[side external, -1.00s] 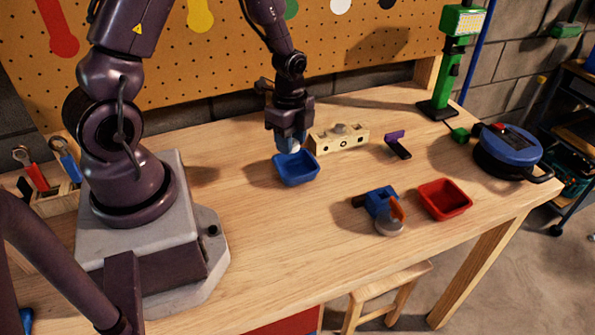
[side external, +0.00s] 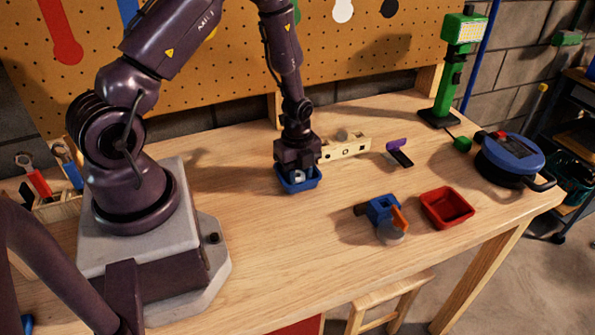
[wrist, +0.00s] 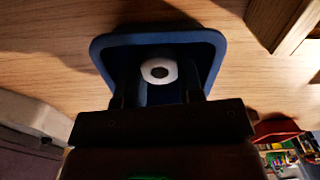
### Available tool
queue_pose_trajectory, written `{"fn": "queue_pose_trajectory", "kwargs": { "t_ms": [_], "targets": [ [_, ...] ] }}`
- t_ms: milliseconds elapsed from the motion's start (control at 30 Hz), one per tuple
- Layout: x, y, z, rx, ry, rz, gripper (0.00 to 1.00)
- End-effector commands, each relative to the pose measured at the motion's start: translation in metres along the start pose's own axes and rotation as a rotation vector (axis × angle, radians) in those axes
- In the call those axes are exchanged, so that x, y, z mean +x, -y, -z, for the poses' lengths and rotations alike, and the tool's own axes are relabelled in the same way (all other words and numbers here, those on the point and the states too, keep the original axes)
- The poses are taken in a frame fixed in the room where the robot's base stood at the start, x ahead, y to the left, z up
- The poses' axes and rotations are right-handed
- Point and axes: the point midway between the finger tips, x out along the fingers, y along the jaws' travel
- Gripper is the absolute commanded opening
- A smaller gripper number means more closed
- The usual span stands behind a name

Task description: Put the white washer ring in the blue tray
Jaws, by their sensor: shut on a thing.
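The white washer ring (wrist: 159,71) is between my gripper's fingers in the wrist view, with its dark hole facing the camera. It also shows as a small pale patch in the side view (side external: 298,175). My gripper (side external: 298,178) is shut on the ring and points down into the blue tray (side external: 312,184). In the wrist view, the blue tray's rim (wrist: 160,38) surrounds the ring and the fingertips (wrist: 158,92). I cannot tell whether the ring touches the tray floor.
A wooden block with holes (side external: 346,147) stands just behind and right of the blue tray. A purple-and-black clamp (side external: 399,152), a blue-and-orange tool (side external: 383,212) and a red tray (side external: 447,207) lie to the right. The front middle of the bench is clear.

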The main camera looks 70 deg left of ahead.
Motion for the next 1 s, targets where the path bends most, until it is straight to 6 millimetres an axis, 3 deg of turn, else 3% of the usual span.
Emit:
{"fn": "queue_pose_trajectory", "kwargs": {
  "t_ms": [300, 333, 367, 733, 1000],
  "targets": [
    [0.003, 0.0, 0.0, 0.0, 0.0, -0.001, 0.13],
    [0.003, 0.0, 0.0, 0.0, 0.0, 0.0, 0.39],
    [0.003, 0.0, 0.0, 0.0, 0.0, 0.0, 0.45],
    [-0.004, 0.001, 0.0, -0.001, 0.0, 0.002, 0.45],
    [-0.052, 0.001, -0.001, -0.002, 0.001, 0.007, 0.45]
  ]
}}
